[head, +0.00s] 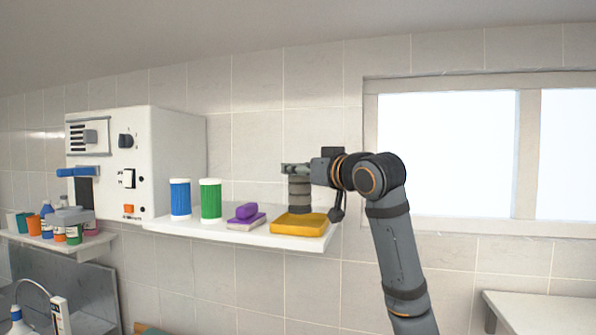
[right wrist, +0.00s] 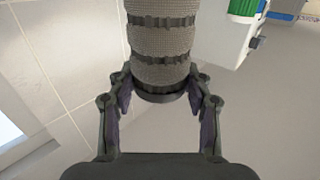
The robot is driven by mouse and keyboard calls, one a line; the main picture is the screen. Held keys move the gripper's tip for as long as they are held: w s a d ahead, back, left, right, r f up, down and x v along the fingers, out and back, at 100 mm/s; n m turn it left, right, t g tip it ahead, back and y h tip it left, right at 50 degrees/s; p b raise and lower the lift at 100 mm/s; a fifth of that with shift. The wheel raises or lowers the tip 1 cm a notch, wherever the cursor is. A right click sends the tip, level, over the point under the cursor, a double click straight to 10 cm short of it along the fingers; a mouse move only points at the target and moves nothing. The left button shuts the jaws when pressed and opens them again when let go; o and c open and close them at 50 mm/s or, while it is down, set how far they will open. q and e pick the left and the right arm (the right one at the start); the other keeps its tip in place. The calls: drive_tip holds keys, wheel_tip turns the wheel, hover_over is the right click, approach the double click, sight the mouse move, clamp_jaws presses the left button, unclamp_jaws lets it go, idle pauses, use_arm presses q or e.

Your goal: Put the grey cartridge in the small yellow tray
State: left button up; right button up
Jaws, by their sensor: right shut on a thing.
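The grey cartridge (head: 299,195) is upright at the right end of the wall shelf, over or at the back of the small yellow tray (head: 299,229). I cannot tell whether its base touches the tray. My right gripper (head: 297,170) reaches in from the right and is shut on the cartridge near its top. In the right wrist view the cartridge (right wrist: 162,40) shows as a ribbed grey cylinder with dark bands, between the fingers of the right gripper (right wrist: 160,92). My left gripper is not in view.
On the white shelf (head: 240,234), left of the tray, are a purple sponge-like object (head: 246,213), a green canister (head: 210,200) and a blue canister (head: 181,198). A white machine (head: 165,150) stands farther left. A lower shelf at far left holds several bottles and cups.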

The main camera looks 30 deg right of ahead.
sight(307, 185)
drive_tip(key=shift+w+d+f+b, duration=0.1)
drive_tip(key=shift+f+b, duration=1.45)
drive_tip(key=shift+f, duration=0.3)
drive_tip(key=o, duration=1.3)
drive_tip(key=s, duration=0.6)
drive_tip(key=shift+s+d, duration=0.2)
drive_tip(key=shift+s, duration=0.2)
drive_tip(key=shift+s+a, duration=0.15)
drive_tip(key=shift+s, duration=0.3)
drive_tip(key=shift+w+a, duration=0.1)
